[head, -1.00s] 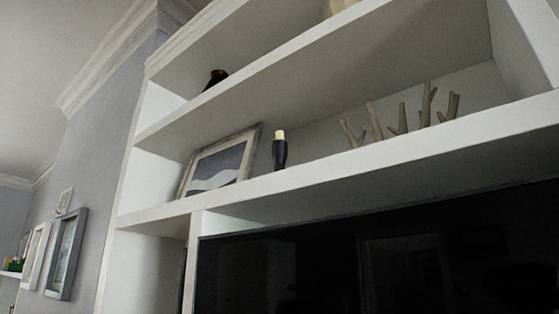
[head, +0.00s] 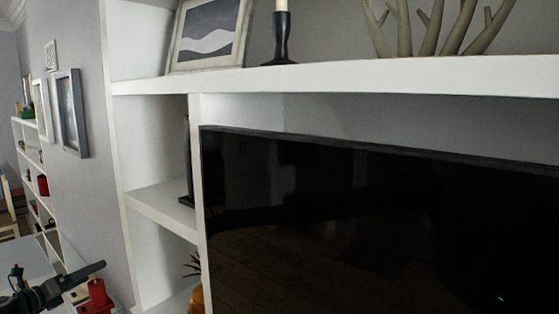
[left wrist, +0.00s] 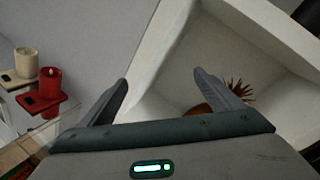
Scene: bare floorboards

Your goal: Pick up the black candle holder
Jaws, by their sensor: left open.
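A black candle holder (head: 281,42) with a pale candle (head: 281,5) stands upright on the white shelf above the television, its top cut off by the frame edge. Another tall dark object (head: 187,165) stands in the cubby left of the television, partly hidden by the divider; I cannot tell what it is. My left gripper (head: 58,280) is low at the left, well below and left of the candle holder. In the left wrist view my left gripper (left wrist: 160,78) is open with nothing between its fingers. My right gripper is not in view.
A framed picture (head: 208,34) leans left of the candle holder, and branch-like decor (head: 428,30) stands to its right. The television (head: 370,220) fills the lower right. A red candle (left wrist: 50,83) and a cream candle (left wrist: 26,64) stand left of the gripper. An orange object (left wrist: 200,109) sits in a white cubby.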

